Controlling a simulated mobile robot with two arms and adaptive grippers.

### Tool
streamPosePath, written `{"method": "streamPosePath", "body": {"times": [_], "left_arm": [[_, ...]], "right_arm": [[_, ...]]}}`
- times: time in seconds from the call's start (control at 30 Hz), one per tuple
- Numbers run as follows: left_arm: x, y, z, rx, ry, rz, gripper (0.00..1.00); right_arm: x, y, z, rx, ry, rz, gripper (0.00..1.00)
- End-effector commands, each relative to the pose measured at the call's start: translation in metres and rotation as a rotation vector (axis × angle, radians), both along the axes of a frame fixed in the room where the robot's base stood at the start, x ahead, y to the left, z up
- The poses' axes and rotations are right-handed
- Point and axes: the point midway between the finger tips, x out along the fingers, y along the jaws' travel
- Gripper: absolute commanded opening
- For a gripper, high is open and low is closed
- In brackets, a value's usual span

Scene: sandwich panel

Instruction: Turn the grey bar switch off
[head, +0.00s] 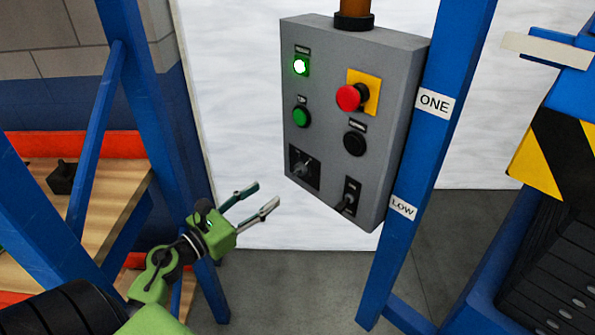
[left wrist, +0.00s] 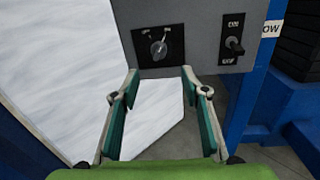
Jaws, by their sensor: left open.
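The grey bar switch (head: 302,169) is a rotary knob on a black square plate at the lower left of the grey control panel (head: 330,105). In the left wrist view the switch (left wrist: 158,47) shows at top centre, with its bar leaning up and right, toward the right-hand label, which seems to read ON. My left gripper (head: 266,196) is open and empty, below and left of the switch and apart from it. In the left wrist view its fingertips (left wrist: 160,73) frame the space just below the switch plate. My right gripper is out of view.
A toggle switch (head: 349,196) sits right of the bar switch. Above are a red button (head: 349,97) on yellow, a black button (head: 355,143), a green button (head: 301,116) and a lit green lamp (head: 300,66). A blue post (head: 425,135) stands right; wooden shelving (head: 105,205) is left.

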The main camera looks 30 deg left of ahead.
Motion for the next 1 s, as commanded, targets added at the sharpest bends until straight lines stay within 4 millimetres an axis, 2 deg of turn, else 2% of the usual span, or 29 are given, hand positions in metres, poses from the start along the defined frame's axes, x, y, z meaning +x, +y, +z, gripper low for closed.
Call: {"method": "streamPosePath", "body": {"times": [0.03, 0.3, 0.5, 0.7, 1.0], "left_arm": [[0.010, -0.002, 0.005, 0.000, -0.003, -0.002, 0.41], [0.069, -0.011, 0.005, -0.006, -0.003, 0.000, 0.41], [0.101, -0.015, 0.003, -0.006, -0.001, 0.002, 0.41], [0.115, -0.018, 0.001, -0.004, 0.000, 0.001, 0.41], [0.117, -0.019, 0.000, -0.005, 0.001, 0.001, 0.41]], "right_arm": [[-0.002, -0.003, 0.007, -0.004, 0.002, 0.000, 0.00], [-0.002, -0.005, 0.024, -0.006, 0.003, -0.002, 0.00], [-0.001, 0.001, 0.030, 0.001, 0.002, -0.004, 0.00], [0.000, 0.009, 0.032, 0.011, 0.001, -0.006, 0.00], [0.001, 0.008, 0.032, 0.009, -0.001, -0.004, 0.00]]}}
